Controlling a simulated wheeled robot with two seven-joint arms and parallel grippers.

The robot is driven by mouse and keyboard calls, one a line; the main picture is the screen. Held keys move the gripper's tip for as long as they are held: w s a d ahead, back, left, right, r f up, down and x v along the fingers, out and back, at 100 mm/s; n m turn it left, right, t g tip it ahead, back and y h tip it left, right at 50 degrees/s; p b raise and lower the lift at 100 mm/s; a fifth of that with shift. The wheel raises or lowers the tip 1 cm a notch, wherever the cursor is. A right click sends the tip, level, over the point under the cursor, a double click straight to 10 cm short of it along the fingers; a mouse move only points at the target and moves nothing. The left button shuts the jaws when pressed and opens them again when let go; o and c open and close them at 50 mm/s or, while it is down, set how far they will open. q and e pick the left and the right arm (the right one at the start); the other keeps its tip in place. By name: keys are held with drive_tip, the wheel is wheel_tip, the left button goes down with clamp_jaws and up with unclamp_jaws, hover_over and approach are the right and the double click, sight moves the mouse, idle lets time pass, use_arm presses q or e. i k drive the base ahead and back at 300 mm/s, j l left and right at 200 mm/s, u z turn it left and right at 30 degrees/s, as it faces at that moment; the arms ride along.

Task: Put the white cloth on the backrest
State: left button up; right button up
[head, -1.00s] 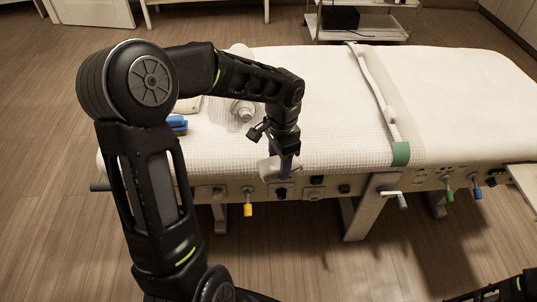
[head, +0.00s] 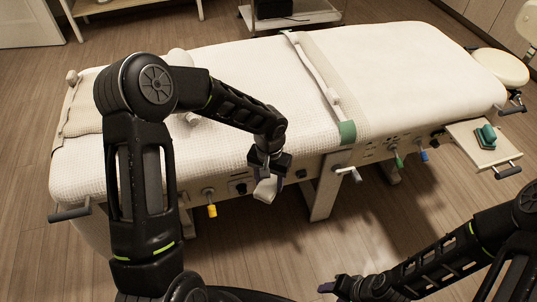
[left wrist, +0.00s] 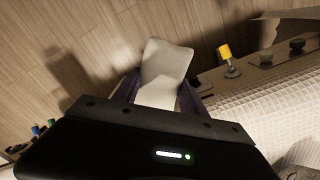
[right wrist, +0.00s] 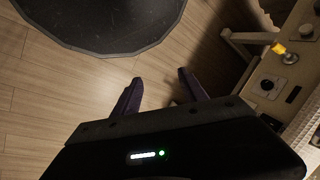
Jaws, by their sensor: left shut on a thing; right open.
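My left gripper (head: 268,186) is shut on the white cloth (head: 265,190), a small pale folded piece. It hangs just off the front edge of the treatment bed, above the side panel and knobs. In the left wrist view the cloth (left wrist: 164,68) sticks out between the two fingers. My right gripper (head: 340,287) is low at the bottom of the head view, away from the bed. In the right wrist view its fingers (right wrist: 160,78) are apart with only floor between them. A cream chair backrest (head: 529,22) shows partly at the upper right edge, behind a round seat (head: 499,67).
The long cream bed (head: 420,75) fills the middle, with a strap (head: 318,68) across it. A side tray (head: 470,140) at the right holds a teal object (head: 487,136). Levers and coloured knobs (head: 211,210) stick out along the bed's front. Floor in front is mostly clear.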

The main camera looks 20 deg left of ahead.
sight(433, 59)
drive_tip(key=i+l+z, duration=0.4)
drive_tip(key=l, duration=0.2)
drive_tip(key=i+l+z, duration=0.75)
drive_tip(key=i, duration=0.3)
drive_tip(key=i+l+z, duration=0.4)
drive_tip(key=i, duration=0.3)
drive_tip(key=i+z, duration=0.35)
drive_tip(key=i, duration=0.35)
drive_tip(key=i+u, duration=0.3)
drive_tip(key=i, duration=0.15)
drive_tip(key=i+u, duration=0.25)
drive_tip(key=i, duration=0.15)
drive_tip(key=i+l+u, duration=0.3)
drive_tip(key=i, duration=0.15)
drive_tip(key=i+j+u, duration=0.1)
drive_tip(key=u, duration=0.3)
drive_tip(key=i+u, duration=0.3)
drive_tip(key=u, duration=0.15)
drive_tip(key=i+l+u, duration=0.1)
drive_tip(key=u, duration=0.3)
drive_tip(key=i+l+u, duration=0.15)
drive_tip(key=i+u, duration=0.25)
drive_tip(key=l+u, duration=0.15)
drive_tip(key=u, duration=0.3)
drive_tip(key=i, duration=0.05)
